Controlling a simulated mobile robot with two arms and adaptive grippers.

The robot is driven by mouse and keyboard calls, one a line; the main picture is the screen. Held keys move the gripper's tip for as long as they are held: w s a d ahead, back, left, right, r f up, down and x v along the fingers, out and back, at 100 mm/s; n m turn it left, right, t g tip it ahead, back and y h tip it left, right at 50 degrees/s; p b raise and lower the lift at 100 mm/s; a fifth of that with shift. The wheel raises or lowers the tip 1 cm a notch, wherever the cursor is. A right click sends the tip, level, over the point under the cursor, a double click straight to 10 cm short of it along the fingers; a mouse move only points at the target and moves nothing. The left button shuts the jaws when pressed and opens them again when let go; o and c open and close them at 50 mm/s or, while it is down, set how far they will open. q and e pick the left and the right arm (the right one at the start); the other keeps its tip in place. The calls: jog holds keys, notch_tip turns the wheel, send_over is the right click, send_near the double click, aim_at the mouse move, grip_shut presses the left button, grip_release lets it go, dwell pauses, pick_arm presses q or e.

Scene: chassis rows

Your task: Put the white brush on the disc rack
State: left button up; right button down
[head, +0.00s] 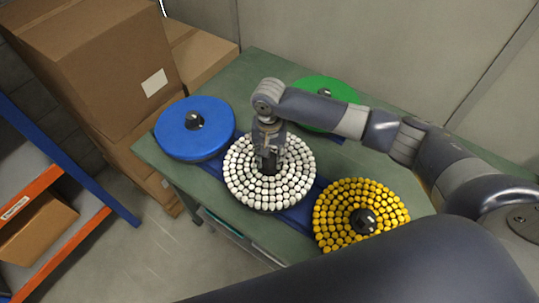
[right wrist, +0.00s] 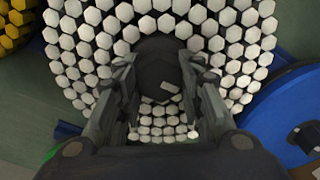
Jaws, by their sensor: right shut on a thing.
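The white brush (head: 285,187) is a round disc of white tufts with a black hub. My right gripper (head: 268,158) is above it, shut on the hub. In the right wrist view the fingers grip both sides of the dark hub (right wrist: 158,75), with white tufts all around. The brush lies about level over the blue disc rack (head: 303,212), between a blue disc and a yellow brush. I cannot tell whether its underside touches the rack. The rack shows only in parts beneath the discs. My left gripper is not in view.
The blue disc (head: 200,140) and the yellow brush (head: 335,205) flank the white brush closely. A green disc (head: 318,88) lies behind my right arm. The green table (head: 250,68) has bare room at its back edge. Cardboard boxes (head: 95,60) stand at the left.

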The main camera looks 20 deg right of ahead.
jog(key=shift+f, duration=0.65)
jog(key=c, duration=1)
grip_release()
jog(key=shift+c, duration=0.2)
jog(key=shift+o, duration=0.2)
jog(key=shift+s+f, duration=0.1)
jog(key=shift+f, duration=0.05)
notch_tip(320, 180, up, 12)
jog(key=shift+a, duration=0.1)
